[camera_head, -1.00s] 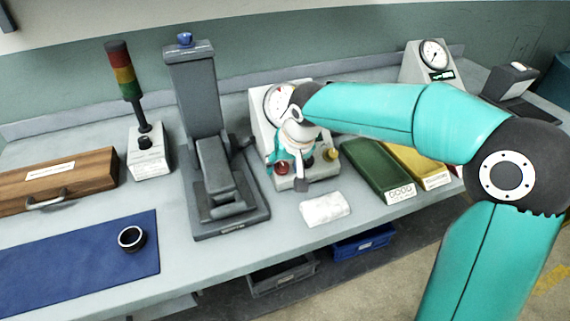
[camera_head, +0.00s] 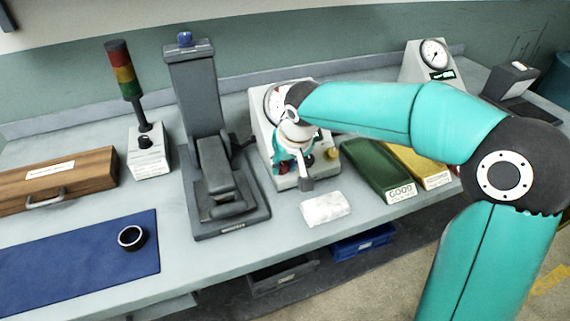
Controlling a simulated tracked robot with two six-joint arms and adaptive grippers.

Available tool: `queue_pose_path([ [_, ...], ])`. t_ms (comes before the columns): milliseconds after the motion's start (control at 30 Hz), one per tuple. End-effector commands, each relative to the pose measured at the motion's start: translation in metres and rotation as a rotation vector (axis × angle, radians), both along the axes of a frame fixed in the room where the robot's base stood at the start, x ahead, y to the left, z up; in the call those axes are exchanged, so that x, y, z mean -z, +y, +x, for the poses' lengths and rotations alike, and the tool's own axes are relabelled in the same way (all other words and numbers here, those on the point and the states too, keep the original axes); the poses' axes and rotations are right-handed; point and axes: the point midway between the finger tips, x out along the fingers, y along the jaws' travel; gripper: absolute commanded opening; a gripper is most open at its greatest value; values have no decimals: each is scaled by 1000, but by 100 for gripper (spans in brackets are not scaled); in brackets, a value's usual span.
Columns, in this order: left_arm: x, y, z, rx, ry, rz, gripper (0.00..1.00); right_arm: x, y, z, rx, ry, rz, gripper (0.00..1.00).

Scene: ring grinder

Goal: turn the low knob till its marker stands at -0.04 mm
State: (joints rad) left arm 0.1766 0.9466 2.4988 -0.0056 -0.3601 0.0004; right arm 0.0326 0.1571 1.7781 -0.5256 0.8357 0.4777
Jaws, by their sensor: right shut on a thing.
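The gauge box (camera_head: 258,122) with a round dial (camera_head: 272,97) and coloured knobs on its front stands at the middle of the bench. A red knob (camera_head: 281,167) shows at the left and a yellow knob (camera_head: 332,154) at the right. My right gripper (camera_head: 304,171) reaches down at the front of this box and is shut on a knob there. The gripper hides that knob, its marker and part of the dial, so I cannot read the setting. My left gripper is not in view.
A grey press (camera_head: 205,130) stands left of the gauge box. A white cloth (camera_head: 325,208) lies in front. Green (camera_head: 372,166) and yellow (camera_head: 428,168) trays lie to the right. A blue mat (camera_head: 70,265) with a dark ring (camera_head: 132,238) lies at the left.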

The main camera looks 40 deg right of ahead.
Motion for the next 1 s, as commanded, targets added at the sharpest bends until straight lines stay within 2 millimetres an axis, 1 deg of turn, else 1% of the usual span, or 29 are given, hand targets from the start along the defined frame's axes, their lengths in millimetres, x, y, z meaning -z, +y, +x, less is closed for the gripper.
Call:
queue_pose_path([
  [600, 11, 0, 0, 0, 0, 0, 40, 0, 2, 0, -386, 67, -293, 0],
  [800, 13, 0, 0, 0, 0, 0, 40, 0, 2, 0, -465, 82, -352, 0],
  [1000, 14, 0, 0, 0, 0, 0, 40, 0, 2, 0, -503, 88, -382, 0],
])
